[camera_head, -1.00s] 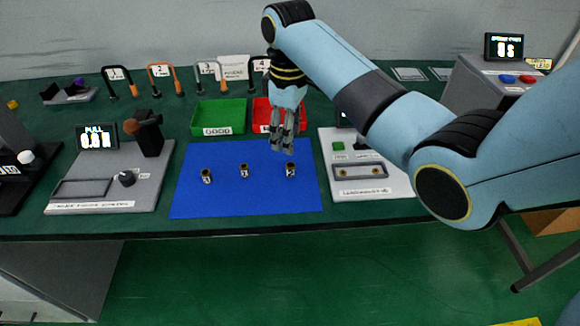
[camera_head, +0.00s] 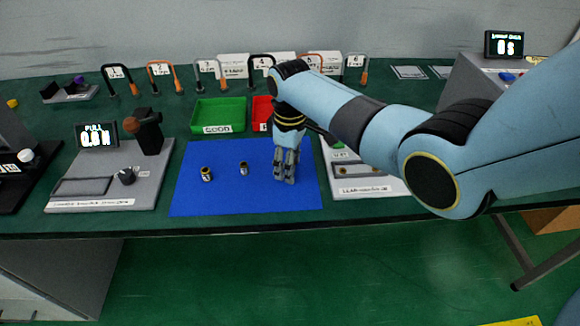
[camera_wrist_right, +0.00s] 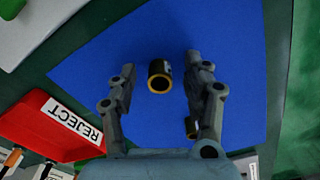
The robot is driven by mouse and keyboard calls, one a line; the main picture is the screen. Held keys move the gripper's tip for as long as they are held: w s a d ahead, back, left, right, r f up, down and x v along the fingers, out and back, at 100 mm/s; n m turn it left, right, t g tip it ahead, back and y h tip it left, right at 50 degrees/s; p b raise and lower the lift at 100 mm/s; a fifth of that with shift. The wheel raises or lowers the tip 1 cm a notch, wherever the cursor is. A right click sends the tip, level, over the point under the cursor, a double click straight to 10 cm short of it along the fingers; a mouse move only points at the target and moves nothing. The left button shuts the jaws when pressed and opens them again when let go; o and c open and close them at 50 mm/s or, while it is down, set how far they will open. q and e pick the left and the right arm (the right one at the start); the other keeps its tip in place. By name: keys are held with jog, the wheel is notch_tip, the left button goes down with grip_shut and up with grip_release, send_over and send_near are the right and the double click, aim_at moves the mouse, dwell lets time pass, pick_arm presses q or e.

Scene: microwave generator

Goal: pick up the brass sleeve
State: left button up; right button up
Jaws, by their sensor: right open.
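Two small brass sleeves with dark bands and white labels, a left one (camera_head: 207,174) and a middle one (camera_head: 243,168), stand on the blue mat (camera_head: 225,202) in the head view. My right gripper (camera_head: 286,181) points down over the mat's right part and hides the third sleeve there. In the right wrist view, the open right gripper (camera_wrist_right: 160,68) has a brass sleeve (camera_wrist_right: 160,77) between its fingers, with a gap on both sides. Another sleeve (camera_wrist_right: 190,127) is partly hidden by the right-hand finger. My left gripper is not in view.
A green GOOD tray (camera_head: 218,115) and a red REJECT tray (camera_head: 262,113) stand behind the mat; the red one is close to the gripper in the wrist view (camera_wrist_right: 40,125). A pull tester (camera_head: 110,180) stands left, a white panel (camera_head: 375,187) right. Hooked tools line the back.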

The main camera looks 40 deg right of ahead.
jog(key=shift+c, duration=0.3)
grip_shut()
